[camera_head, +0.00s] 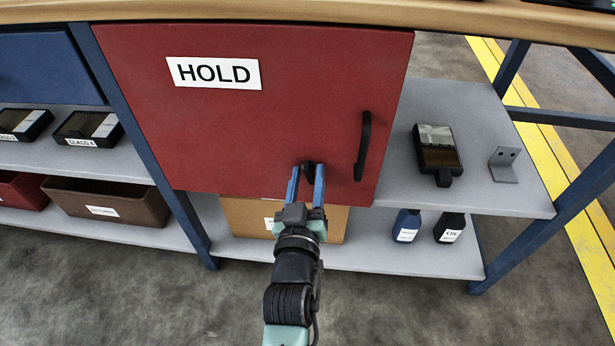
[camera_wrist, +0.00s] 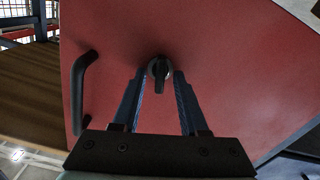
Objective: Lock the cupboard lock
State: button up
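The red cupboard door (camera_head: 250,120) with a HOLD label (camera_head: 213,73) is closed flush, as far as I can see. A black vertical handle (camera_head: 363,146) is on its right side. The dark cupboard lock (camera_head: 309,170) sits low on the door, left of the handle. In the wrist view the lock (camera_wrist: 159,72) shows a round base with a narrow knob. My gripper (camera_head: 306,172) points at the door with its two blue fingers apart, one on each side of the lock. In the wrist view my gripper (camera_wrist: 158,85) has visible gaps between the fingers and the knob.
A grey shelf (camera_head: 520,190) to the right holds a black device (camera_head: 437,158) and a metal bracket (camera_head: 504,164). Below the door are a cardboard box (camera_head: 245,215) and two small bottles (camera_head: 407,225). A blue frame post (camera_head: 485,268) stands at the right. The floor in front is clear.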

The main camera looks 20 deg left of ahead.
grip_shut()
jog(key=shift+d+m+b, duration=0.1)
jog(key=shift+m+b, duration=0.35)
jog(key=shift+m, duration=1.15)
jog(key=shift+o, duration=0.5)
grip_release()
jog(key=shift+s, duration=0.1)
jog(key=p+v, duration=0.4)
jog(key=v, duration=0.8)
jog(key=shift+s+p, duration=0.35)
jog(key=shift+s, duration=0.05)
jog(key=shift+d+r, duration=0.1)
